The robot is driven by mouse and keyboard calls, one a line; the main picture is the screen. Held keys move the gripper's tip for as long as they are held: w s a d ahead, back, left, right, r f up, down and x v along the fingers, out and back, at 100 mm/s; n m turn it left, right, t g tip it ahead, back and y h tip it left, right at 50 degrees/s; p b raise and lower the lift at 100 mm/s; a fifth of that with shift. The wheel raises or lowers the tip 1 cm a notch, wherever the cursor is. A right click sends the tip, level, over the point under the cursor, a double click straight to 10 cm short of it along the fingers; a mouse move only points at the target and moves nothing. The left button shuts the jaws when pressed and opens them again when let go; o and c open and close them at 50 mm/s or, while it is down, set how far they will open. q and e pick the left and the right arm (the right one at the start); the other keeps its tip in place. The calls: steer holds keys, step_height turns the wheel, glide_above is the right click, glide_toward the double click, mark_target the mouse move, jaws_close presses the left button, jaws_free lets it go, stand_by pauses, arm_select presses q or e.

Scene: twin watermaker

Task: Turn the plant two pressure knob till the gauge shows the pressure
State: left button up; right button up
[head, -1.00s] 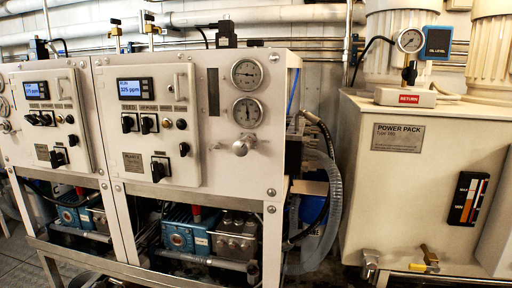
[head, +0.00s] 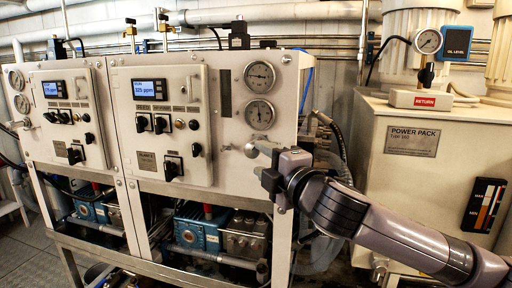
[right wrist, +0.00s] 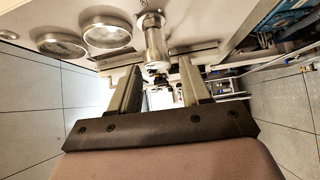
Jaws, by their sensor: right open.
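The plant two panel (head: 160,125) stands in the middle of the head view. Its two round gauges, upper (head: 259,75) and lower (head: 259,114), sit one above the other, too small to read. The silver pressure knob (head: 251,150) is below them, partly hidden by my right gripper (head: 267,160). In the right wrist view the knob (right wrist: 154,45) lies ahead, between the lines of the two open fingers (right wrist: 158,85). The fingers look apart from it, but I cannot tell the exact gap. My left gripper is not in view.
The plant one panel (head: 70,120) is on the left. The power pack tank (head: 445,130) stands right of the frame, behind my right arm. Hoses (head: 325,130) hang in the gap between them. Pumps (head: 205,235) sit below the panels.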

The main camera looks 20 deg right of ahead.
mark_target(249, 148)
steer(key=shift+w+r, duration=0.3)
steer(key=shift+w, duration=0.05)
steer(key=shift+w+a+p, duration=0.2)
steer(key=shift+w+p, duration=0.1)
steer(key=shift+w, duration=0.75)
steer(key=shift+w+a+p, duration=0.25)
steer(key=shift+w, duration=0.85)
steer(key=shift+w+a+p, duration=0.2)
steer(key=shift+w+p, duration=0.1)
steer(key=shift+w, duration=0.75)
steer(key=c, duration=0.7)
